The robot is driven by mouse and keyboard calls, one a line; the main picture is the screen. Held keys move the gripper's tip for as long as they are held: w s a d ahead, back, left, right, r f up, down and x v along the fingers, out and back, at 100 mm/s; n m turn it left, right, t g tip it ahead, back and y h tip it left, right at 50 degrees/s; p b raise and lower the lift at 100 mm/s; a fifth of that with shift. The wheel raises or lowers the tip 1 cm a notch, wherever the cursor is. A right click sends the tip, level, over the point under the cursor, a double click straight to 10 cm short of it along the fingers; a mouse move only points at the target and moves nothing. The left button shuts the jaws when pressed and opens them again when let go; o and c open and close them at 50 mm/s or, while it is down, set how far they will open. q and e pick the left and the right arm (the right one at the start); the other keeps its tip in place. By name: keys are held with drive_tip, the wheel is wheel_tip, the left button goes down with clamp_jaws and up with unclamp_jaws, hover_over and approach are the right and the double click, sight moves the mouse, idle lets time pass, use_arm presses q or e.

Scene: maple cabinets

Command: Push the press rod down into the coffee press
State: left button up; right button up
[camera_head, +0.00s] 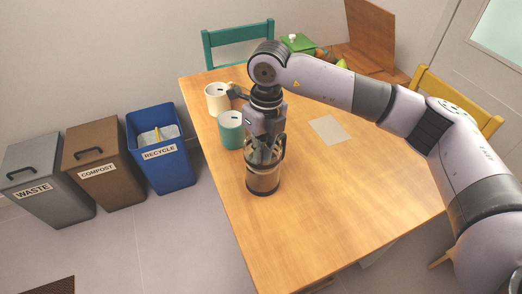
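The coffee press (263,181), a brownish glass cylinder with dark bands, stands upright on the wooden table near its left edge. My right gripper (264,157) points down directly over it, with its fingers at the top of the press. The fingers overlap the press's upper part, and I cannot tell whether they are shut or touching it. The press rod is hidden behind the gripper or too small to make out. My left gripper is not in view.
A pale sheet (329,130) lies to the right. A teal chair (238,34) and yellow chair (455,98) flank the table (310,220). Its front is clear.

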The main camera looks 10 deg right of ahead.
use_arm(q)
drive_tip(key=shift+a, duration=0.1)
use_arm(e)
drive_tip(key=shift+o, duration=1.4)
drive_tip(key=shift+f, duration=0.1)
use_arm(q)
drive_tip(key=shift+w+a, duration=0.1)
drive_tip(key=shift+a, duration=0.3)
use_arm(e)
drive_tip(key=shift+w+d+r, duration=0.1)
drive_tip(key=shift+d+r, duration=0.1)
drive_tip(key=shift+r, duration=1.8)
drive_tip(key=shift+w+d+r, duration=0.1)
drive_tip(key=shift+d+r, duration=0.1)
drive_tip(key=shift+r, duration=1.8)
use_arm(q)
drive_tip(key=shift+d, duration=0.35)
